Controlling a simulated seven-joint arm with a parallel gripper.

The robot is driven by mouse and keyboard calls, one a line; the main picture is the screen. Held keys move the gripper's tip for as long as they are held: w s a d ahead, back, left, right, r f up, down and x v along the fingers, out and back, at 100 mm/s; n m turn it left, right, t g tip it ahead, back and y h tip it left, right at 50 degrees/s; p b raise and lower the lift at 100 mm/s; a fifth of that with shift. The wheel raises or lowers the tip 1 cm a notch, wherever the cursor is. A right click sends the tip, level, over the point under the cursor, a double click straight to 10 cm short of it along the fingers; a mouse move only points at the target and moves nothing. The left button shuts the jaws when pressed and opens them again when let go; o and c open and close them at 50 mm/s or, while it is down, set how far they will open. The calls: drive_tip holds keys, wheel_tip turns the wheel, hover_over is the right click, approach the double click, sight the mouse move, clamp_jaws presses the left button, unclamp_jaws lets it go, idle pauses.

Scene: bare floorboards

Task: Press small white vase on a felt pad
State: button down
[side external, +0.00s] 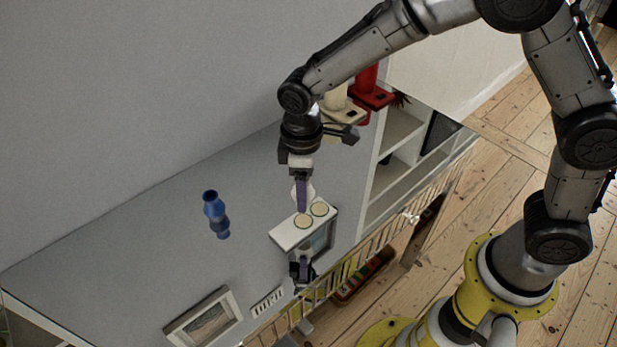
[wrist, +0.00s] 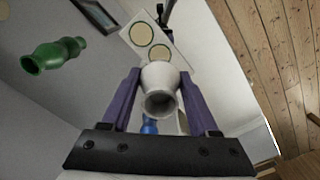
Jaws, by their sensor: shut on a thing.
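The small white vase (wrist: 161,88) is between the two purple fingers of my gripper (wrist: 160,75), which is shut on it. Its open mouth faces the wrist camera. In the side view the vase (side external: 307,190) is partly hidden by a finger of my gripper (side external: 302,208). Two round beige felt pads with dark rims, a nearer one (side external: 303,222) and another (side external: 319,209), lie on a white board (side external: 284,236). The pads also show in the wrist view, one (wrist: 142,34) beyond the other (wrist: 159,54). The vase is close to the pads; I cannot tell whether it touches one.
A blue vase (side external: 214,212) stands left of the board on the grey surface. The wrist view shows a green vase (wrist: 53,54) and a partly hidden blue thing (wrist: 150,127). Red (side external: 367,90) and cream (side external: 342,108) objects stand behind my gripper.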

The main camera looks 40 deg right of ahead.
hover_over(304, 221)
drive_tip(key=shift+f, duration=2.9)
drive_tip(key=c, duration=0.7)
unclamp_jaws()
clamp_jaws()
drive_tip(key=shift+f, duration=0.75)
drive_tip(key=shift+r, duration=3.65)
